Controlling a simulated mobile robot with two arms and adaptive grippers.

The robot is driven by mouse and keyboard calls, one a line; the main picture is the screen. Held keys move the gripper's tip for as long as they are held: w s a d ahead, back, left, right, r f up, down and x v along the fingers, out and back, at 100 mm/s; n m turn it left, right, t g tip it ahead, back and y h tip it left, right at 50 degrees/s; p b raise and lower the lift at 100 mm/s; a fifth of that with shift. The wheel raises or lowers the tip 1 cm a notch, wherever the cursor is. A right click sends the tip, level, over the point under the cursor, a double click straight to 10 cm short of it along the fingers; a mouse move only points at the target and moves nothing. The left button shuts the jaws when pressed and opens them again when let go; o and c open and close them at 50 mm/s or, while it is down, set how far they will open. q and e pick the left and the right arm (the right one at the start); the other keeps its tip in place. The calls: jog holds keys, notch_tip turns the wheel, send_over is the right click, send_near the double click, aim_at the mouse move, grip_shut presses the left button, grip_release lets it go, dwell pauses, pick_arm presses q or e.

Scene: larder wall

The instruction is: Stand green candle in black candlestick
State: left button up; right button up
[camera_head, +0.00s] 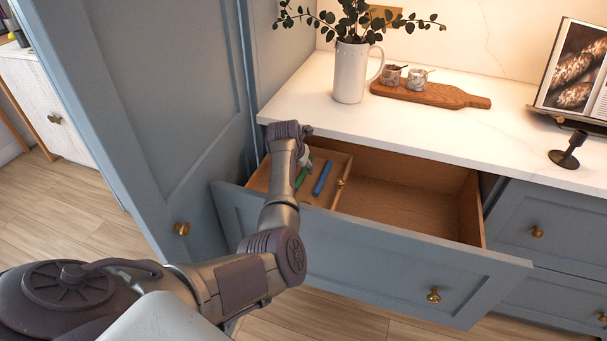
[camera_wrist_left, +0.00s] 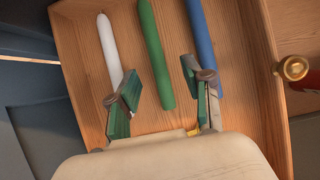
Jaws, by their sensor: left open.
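The green candle (camera_wrist_left: 152,50) lies in a wooden tray (camera_wrist_left: 245,110) inside the open drawer, between a white candle (camera_wrist_left: 109,50) and a blue candle (camera_wrist_left: 202,50). My left gripper (camera_wrist_left: 161,82) is open, with one finger on each side of the green candle near its lower end. I cannot tell whether the fingers touch it. In the head view my wrist partly hides the green candle (camera_head: 302,174); the blue candle (camera_head: 322,178) lies to its right. The black candlestick (camera_head: 567,151) stands empty on the counter at the right. My right gripper is not in view.
The open drawer (camera_head: 400,263) juts out below the white counter (camera_head: 420,133); its right part is empty. A white jug of greenery (camera_head: 350,74), a wooden board with small pots (camera_head: 440,95) and a book on a stand (camera_head: 575,80) are on the counter. A tall blue door (camera_head: 170,90) stands left.

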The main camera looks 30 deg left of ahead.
aim_at(303, 171)
pick_arm(q)
jog(key=shift+w+f, duration=0.1)
jog(key=shift+w+a+f, duration=0.15)
jog(key=shift+a+f, duration=0.05)
jog(key=shift+f, duration=0.05)
jog(key=b+x, duration=0.1)
jog(key=x, duration=0.2)
jog(key=shift+w+a+f, duration=0.15)
jog(key=shift+w, duration=0.05)
jog(key=shift+w+f, duration=0.25)
jog(key=shift+f, duration=0.1)
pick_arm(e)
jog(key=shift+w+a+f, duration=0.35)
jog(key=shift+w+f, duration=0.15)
pick_arm(q)
grip_shut()
